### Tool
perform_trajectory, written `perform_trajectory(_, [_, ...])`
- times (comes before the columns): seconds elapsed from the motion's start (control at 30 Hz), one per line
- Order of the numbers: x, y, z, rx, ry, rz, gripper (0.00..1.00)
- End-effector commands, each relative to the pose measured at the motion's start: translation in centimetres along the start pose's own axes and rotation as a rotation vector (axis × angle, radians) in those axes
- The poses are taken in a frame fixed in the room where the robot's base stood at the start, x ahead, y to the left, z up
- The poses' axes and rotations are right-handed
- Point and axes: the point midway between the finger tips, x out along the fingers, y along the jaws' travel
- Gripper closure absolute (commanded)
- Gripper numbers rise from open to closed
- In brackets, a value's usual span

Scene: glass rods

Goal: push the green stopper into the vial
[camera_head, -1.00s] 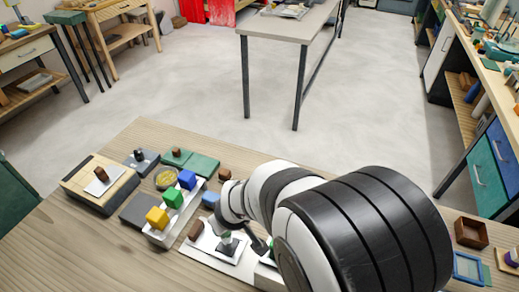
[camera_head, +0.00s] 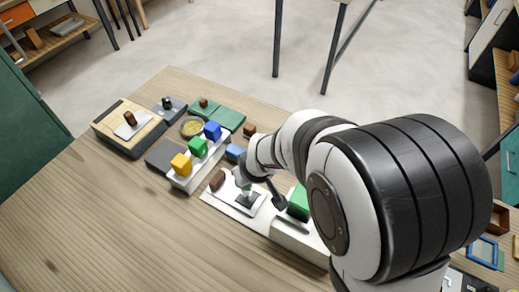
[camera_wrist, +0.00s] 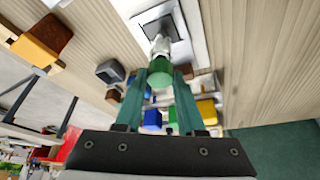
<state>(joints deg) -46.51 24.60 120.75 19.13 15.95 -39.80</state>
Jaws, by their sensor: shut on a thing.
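The green stopper (camera_wrist: 160,72) is a short green cylinder held between the two fingertips of my gripper (camera_wrist: 161,79) in the wrist view. The clear glass vial (camera_wrist: 160,46) is right beyond the stopper and in line with it. I cannot tell whether the stopper is inside the vial's mouth or only at it. The vial stands on a dark square base on a white plate; it also shows in the head view (camera_head: 246,189), partly hidden by my arm. My gripper is shut on the stopper; its fingers are mostly hidden in the head view.
A white rack (camera_head: 187,182) with yellow, green and blue cubes stands left of the vial. A green block (camera_head: 299,203) on a white stand is close on the right. The front left table is clear.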

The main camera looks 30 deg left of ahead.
Motion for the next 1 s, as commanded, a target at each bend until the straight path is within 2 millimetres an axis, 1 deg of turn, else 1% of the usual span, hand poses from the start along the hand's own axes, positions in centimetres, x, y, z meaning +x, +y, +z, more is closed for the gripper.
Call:
perform_trajectory(0.27, [0.1, 0.0, 0.0, 0.0, 0.0, 0.0, 1.0])
perform_trajectory(0.83, [1.1, -0.1, 0.4, 0.0, 0.001, -0.003, 1.0])
perform_trajectory(0.87, [1.2, -0.1, 0.5, 0.0, 0.001, -0.003, 0.6])
perform_trajectory(0.9, [1.1, -0.1, 0.4, 0.0, 0.001, -0.003, 0.53])
perform_trajectory(0.93, [1.1, -0.1, 0.4, 0.0, 0.001, -0.003, 0.49])
perform_trajectory(1.0, [1.1, -0.1, 0.4, 0.0, 0.001, -0.003, 0.49])
